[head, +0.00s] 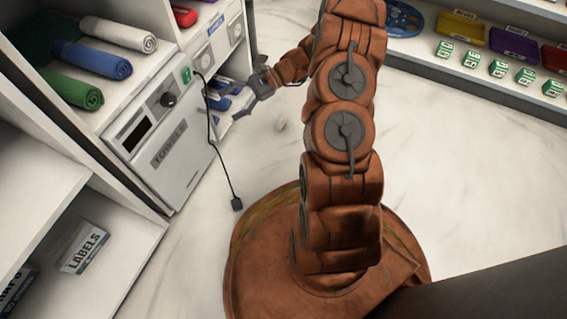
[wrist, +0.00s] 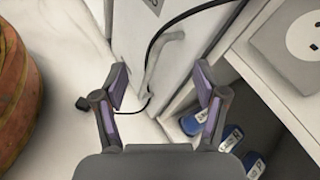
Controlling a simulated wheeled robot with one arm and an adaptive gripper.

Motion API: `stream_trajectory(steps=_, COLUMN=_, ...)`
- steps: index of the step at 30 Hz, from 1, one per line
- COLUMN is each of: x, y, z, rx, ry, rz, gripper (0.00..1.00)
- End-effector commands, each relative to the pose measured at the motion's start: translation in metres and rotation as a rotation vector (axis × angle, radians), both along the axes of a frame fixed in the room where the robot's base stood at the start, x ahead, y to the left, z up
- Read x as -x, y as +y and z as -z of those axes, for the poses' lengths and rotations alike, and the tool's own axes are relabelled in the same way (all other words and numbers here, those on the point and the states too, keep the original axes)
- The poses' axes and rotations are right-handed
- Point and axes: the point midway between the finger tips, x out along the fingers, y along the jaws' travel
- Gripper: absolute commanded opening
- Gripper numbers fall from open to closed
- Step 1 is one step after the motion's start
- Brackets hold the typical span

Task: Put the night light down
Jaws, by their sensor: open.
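My gripper (head: 248,97) is open, beside the front of the white towel cabinet (head: 188,168). In the wrist view its two fingers (wrist: 160,76) are spread with nothing held between them; the cabinet's door handle and a black cable show beyond them.
The black cable (head: 214,140) hangs from the cabinet to a plug (head: 236,204) on the floor. Socket plates (head: 203,57) are beside the cabinet, one close in the wrist view (wrist: 268,52). Blue-and-white bottles (wrist: 231,137) stand in a low compartment. Floor to the right is clear.

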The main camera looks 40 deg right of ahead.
Motion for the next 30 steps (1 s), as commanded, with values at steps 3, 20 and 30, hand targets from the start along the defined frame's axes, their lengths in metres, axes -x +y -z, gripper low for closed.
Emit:
stream_trajectory(steps=3, x=0.018, y=0.027, z=-0.024, rx=0.059, ry=-0.031, rz=-0.105, gripper=0.72)
stream_trajectory(steps=20, x=0.126, y=0.097, z=-0.092, rx=0.373, ry=-0.191, rz=-0.553, gripper=0.72)
stream_trajectory(steps=30, x=0.197, y=0.102, z=-0.114, rx=0.584, ry=-0.303, rz=-0.798, gripper=0.72)
